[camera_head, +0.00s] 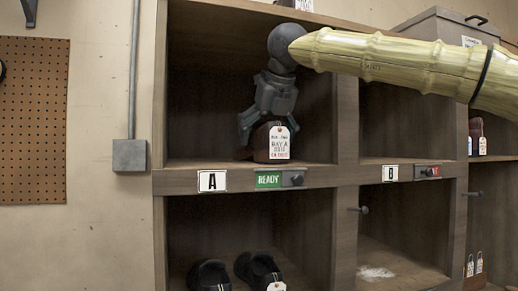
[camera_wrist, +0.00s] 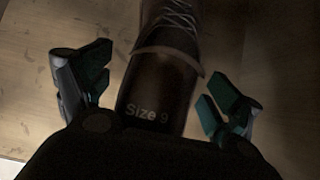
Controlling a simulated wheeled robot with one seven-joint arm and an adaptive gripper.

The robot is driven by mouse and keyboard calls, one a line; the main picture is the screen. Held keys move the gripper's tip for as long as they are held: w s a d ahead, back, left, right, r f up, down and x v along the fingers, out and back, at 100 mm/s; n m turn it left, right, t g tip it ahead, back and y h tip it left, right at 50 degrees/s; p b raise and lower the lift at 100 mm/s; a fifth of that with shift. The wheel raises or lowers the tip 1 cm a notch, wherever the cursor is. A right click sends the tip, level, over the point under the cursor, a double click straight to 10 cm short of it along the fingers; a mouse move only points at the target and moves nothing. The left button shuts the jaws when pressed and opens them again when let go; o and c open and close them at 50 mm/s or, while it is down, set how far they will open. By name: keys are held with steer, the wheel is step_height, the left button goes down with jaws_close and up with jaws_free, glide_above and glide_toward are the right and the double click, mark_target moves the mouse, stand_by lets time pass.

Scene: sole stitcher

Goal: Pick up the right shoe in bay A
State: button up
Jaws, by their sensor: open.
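A brown laced shoe (camera_head: 262,150) stands in bay A, the upper left compartment marked with an A label (camera_head: 212,181). A white tag (camera_head: 279,143) with "BAY A" among its words hangs in front of it and covers part of it. My gripper (camera_head: 265,132) is over the shoe from above, with its fingers spread. In the wrist view the shoe (camera_wrist: 160,92) shows laces and the words "Size 9". The open gripper (camera_wrist: 156,98) has one green-padded finger on each side, with visible gaps to the shoe. I see only one shoe in this bay.
Bay A's side wall (camera_head: 347,118) and shelf front edge (camera_head: 330,178) are close to my arm. A green READY sign (camera_head: 268,180) sits below. Black footwear (camera_head: 258,268) lies in the lower compartment. Bay B (camera_head: 400,125) looks empty where my arm does not hide it.

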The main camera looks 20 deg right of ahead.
steer(key=shift+w+r, duration=0.1)
steer(key=shift+w, duration=0.3)
steer(key=shift+s+d+r, duration=0.3)
steer(key=shift+s+r, duration=0.05)
steer(key=shift+s, duration=0.15)
steer(key=w, duration=0.2)
steer(key=w+p, duration=0.1)
steer(key=w+f, duration=0.1)
steer(key=w, duration=0.1)
steer(key=shift+w+a+p, duration=0.15)
steer(key=shift+w+p, duration=0.15)
steer(key=shift+p, duration=0.05)
steer(key=shift+w+a+f, duration=0.1)
steer(key=shift+w+f, duration=0.1)
steer(key=shift+s, duration=0.1)
steer(key=c, duration=1.5)
steer(key=shift+o, duration=0.2)
steer(key=shift+r, duration=0.1)
